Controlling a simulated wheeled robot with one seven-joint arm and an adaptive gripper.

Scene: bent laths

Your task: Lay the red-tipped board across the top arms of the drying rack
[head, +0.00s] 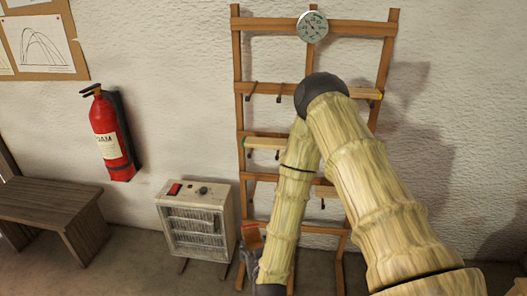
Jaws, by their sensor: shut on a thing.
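The drying rack (238,62) is a brown wooden frame standing against the white wall, with dark hook-like arms on its rungs. A pale board (367,93) with a yellow tip shows at the upper rung on the right, partly hidden by my arm. Another pale board (265,143) shows lower on the left.
A round clock (312,26) sits at the rack's top rung. A white heater (198,222) stands on the floor left of the rack. A red fire extinguisher (110,135) hangs on the wall, and a dark wooden bench (50,205) stands at the left.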

